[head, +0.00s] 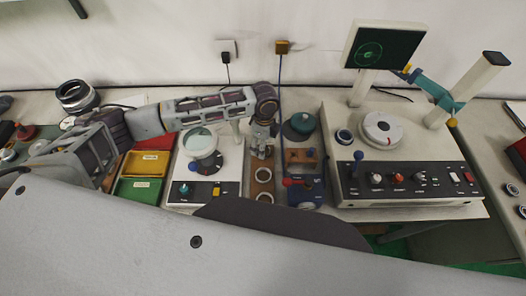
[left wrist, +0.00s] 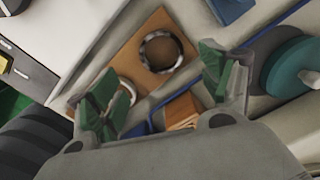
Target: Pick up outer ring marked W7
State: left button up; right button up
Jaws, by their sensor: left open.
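My left gripper (head: 262,152) is open and empty above the far end of a narrow brown board in the head view. Two metal rings lie on that board, a farther ring (head: 263,175) and a nearer ring (head: 265,198). In the left wrist view, the green-padded fingers of my left gripper (left wrist: 165,92) are spread apart. One ring (left wrist: 161,51) lies flat on the board beyond the fingertips, and another ring (left wrist: 124,92) is partly hidden by the left finger. No W7 marking is legible on either ring. My right gripper is not in view.
The brown board (head: 263,187) lies between a white device with a round glass (head: 201,142) and a blue fixture (head: 306,192) with a red-knobbed lever. A teal round part (head: 299,124) stands close to the gripper's right. Yellow (head: 146,163) and green (head: 138,189) bins stand left.

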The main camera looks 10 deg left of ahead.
pick_arm(q)
jog(key=shift+w+f+p, duration=0.15)
jog(key=shift+f+p, duration=0.05)
jog(key=shift+f, duration=1.1)
jog(key=shift+w+f+p, duration=0.1)
jog(key=shift+f+p, duration=0.1)
jog(key=shift+f, duration=1.1)
jog(key=c, duration=1.2)
